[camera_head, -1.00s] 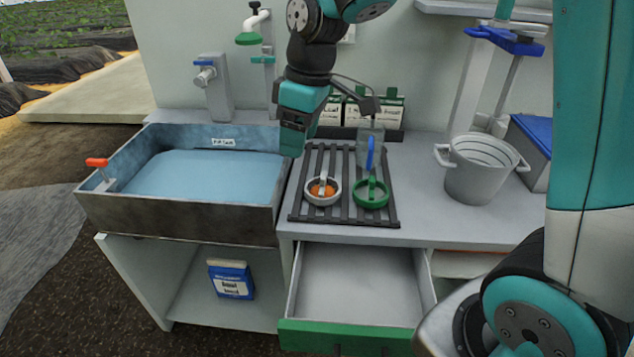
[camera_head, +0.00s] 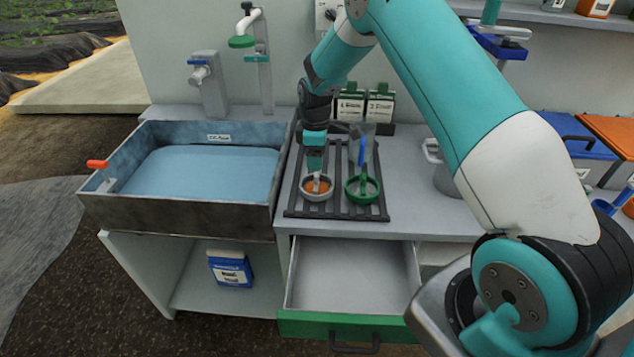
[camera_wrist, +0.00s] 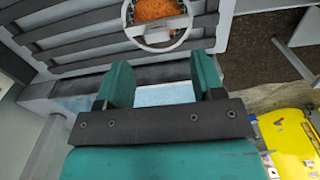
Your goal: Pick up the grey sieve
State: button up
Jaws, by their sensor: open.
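The grey sieve (camera_head: 317,193) sits on the dark slatted rack (camera_head: 290,205), with orange material inside and a grey handle over it. In the wrist view the grey sieve (camera_wrist: 153,42) is at the top edge, partly cut off, beyond the fingertips. My gripper (camera_head: 315,162) points down just above and behind the sieve; its open fingers (camera_wrist: 163,75) show in the wrist view with nothing between them. I cannot tell whether a finger touches the handle.
A green sieve (camera_head: 363,188) with a blue-tipped upright tool behind it sits close on the right. The blue water basin (camera_head: 180,215) lies left. An open drawer (camera_head: 352,275) juts out below. A grey bucket (camera_head: 443,178) is partly hidden by my arm.

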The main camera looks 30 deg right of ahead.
aim_at(317, 173)
jog(key=shift+w+d+f+p, duration=0.1)
jog(key=shift+f+p, duration=0.55)
jog(key=shift+f, duration=1.1)
jog(key=shift+d+f+p, duration=0.1)
jog(key=shift+f+p, duration=0.55)
jog(key=shift+f, duration=1.05)
jog(key=c, duration=1)
jog(key=shift+r, duration=0.1)
